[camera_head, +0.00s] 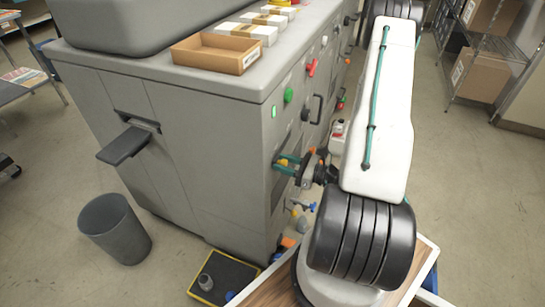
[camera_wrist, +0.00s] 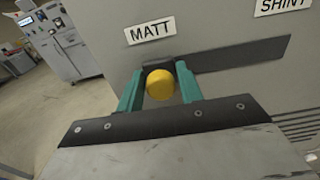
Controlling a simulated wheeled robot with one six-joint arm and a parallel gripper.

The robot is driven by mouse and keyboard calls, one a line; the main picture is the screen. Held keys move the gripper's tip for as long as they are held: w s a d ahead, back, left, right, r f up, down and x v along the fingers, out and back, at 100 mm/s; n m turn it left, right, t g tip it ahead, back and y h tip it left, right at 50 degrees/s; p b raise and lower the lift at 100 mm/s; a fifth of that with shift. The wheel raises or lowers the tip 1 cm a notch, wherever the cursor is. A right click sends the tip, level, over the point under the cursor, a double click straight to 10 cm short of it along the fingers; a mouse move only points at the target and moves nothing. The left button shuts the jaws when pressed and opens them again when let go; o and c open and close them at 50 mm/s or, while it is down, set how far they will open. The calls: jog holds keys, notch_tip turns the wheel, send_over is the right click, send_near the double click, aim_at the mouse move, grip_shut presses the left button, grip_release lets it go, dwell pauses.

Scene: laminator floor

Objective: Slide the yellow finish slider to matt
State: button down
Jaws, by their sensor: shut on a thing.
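The yellow finish slider knob (camera_wrist: 160,84) sits at the left end of its dark slot (camera_wrist: 240,54) in the wrist view, just below the MATT label (camera_wrist: 150,31). The SHINY label (camera_wrist: 281,5) is at the slot's right end, cut off by the frame edge. My gripper (camera_wrist: 160,88) has its two green fingers on either side of the knob, shut on it. In the head view, my gripper (camera_head: 287,164) reaches the side of the grey machine (camera_head: 180,140), with a bit of the yellow knob (camera_head: 283,162) showing between the fingers.
An empty cardboard tray (camera_head: 215,54) and paper stacks (camera_head: 249,33) lie on the machine's top. Buttons and a black handle (camera_head: 317,109) stick out above my gripper. A grey bin (camera_head: 115,229) and a yellow-edged black mat (camera_head: 228,276) are on the floor.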

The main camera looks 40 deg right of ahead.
jog(key=shift+s+a, duration=0.15)
jog(key=shift+a, duration=0.1)
jog(key=c, duration=1.1)
grip_release()
jog(key=v, duration=0.7)
jog(key=shift+s, duration=0.35)
jog(key=shift+d, duration=0.1)
